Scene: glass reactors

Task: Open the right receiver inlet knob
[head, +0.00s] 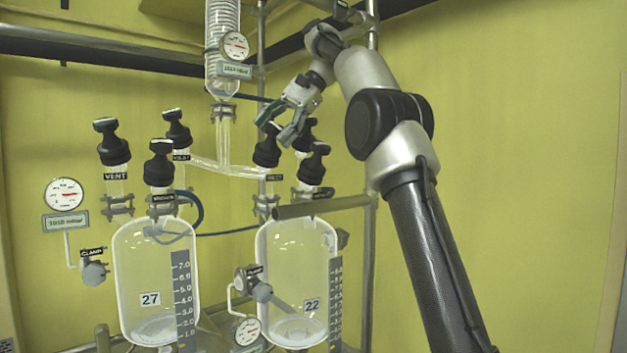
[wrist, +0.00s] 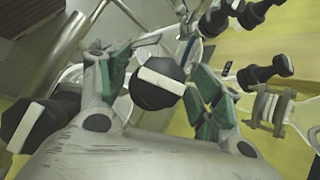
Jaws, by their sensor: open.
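The right receiver (head: 290,262) is a clear glass vessel tagged 22. The black inlet knob (head: 267,150) stands on the glass line at its upper left, above a small dark label that I can hardly read. My gripper (head: 279,123) is open just above this knob, its green-padded fingers pointing down and left. In the wrist view, a black knob with a white bar on top (wrist: 157,82), which looks like the inlet knob, lies between the open fingers of my gripper (wrist: 163,68). A gap shows on the right; contact on the left is unclear.
Two more black knobs stand close by: one behind my fingers (head: 305,136) and one to the right (head: 315,164). The left receiver (head: 150,270), tagged 27, has several similar knobs. A gauge (head: 235,45) and glass column hang above. Metal posts stand behind my arm.

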